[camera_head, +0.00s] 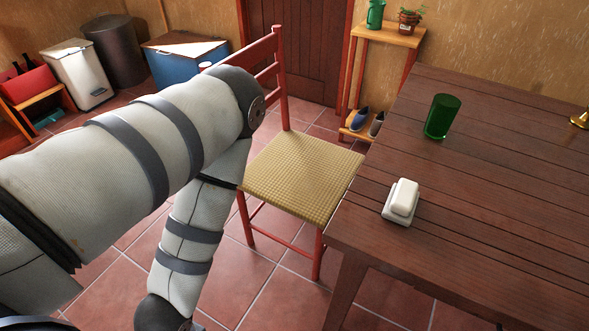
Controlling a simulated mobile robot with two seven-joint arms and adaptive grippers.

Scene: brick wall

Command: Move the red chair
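The red chair (303,177) stands upright in the middle of the view, with red legs and rails and a woven straw seat. Its backrest is at the back left and partly hidden behind my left arm. The front right of its seat is close to the wooden table's corner; I cannot tell whether they touch. My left arm comes in from the left, bends at the elbow in front of the chair and runs down out of the bottom edge. My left gripper is outside the view. My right arm and gripper do not show.
The dark wooden table (480,190) fills the right side, bearing a green glass (442,116) and a white block on a dish (402,202). A shelf (388,33) with shoes stands behind. Bins (78,75) and a blue box (185,60) are back left. Tiled floor lies open at lower middle.

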